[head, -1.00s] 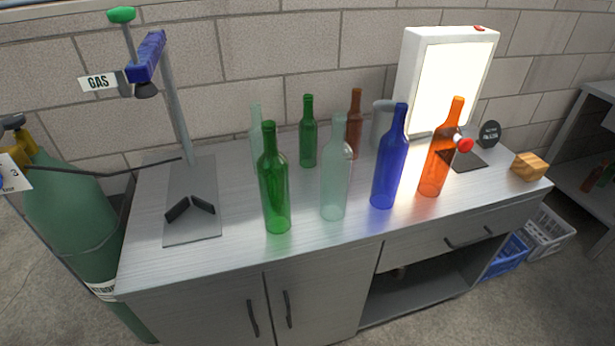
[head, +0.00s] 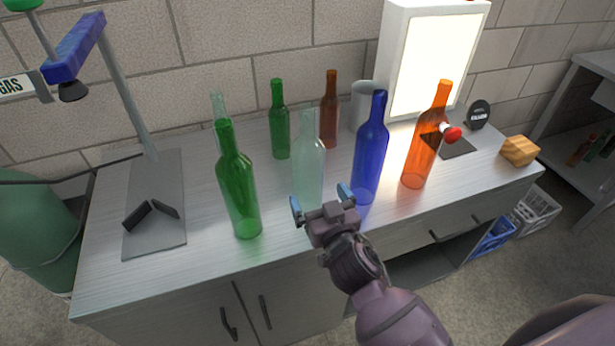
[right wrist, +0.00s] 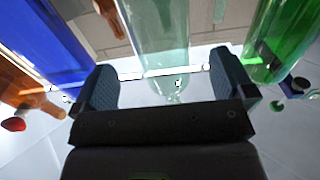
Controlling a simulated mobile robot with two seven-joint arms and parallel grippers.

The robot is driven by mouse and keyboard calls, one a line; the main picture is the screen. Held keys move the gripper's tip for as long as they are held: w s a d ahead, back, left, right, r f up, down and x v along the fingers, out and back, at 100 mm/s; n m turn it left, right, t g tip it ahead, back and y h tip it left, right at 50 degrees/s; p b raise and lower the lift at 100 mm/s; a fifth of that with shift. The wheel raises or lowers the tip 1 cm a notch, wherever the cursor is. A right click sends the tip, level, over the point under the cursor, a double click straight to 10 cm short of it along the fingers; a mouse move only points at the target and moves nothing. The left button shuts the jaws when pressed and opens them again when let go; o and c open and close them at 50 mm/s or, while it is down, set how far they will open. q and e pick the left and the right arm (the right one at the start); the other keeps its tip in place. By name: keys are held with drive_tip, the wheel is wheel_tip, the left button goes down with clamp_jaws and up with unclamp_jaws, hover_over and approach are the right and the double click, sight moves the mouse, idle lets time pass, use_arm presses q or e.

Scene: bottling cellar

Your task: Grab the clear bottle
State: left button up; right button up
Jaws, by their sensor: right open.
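The clear bottle (head: 308,158) stands upright on the metal worktop, between a green bottle and a blue bottle. In the right wrist view the clear bottle (right wrist: 163,45) shows beyond the fingertips, in line with the gap between them. My right gripper (head: 321,196) is open and empty, in front of the clear bottle's lower part. Its two fingers also show in the right wrist view (right wrist: 160,82). I cannot tell whether a finger touches the glass. A second pale, see-through bottle (head: 217,108) stands behind the front green bottle, mostly hidden by it. My left gripper is not in view.
The front green bottle (head: 238,190) stands left of the clear one and the blue bottle (head: 369,155) close on its right. An orange bottle (head: 424,145), a back green bottle (head: 279,120) and a brown bottle (head: 329,110) stand nearby. A light box (head: 392,60) is behind.

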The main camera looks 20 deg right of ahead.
sight(308, 177)
drive_tip(key=shift+w+a+f, duration=0.1)
drive_tip(key=shift+w, duration=1.7)
drive_tip(key=shift+w+a+f, duration=0.1)
drive_tip(key=shift+w, duration=1.65)
drive_tip(key=shift+c, duration=0.2)
drive_tip(key=shift+r, duration=0.1)
drive_tip(key=c, duration=1.2)
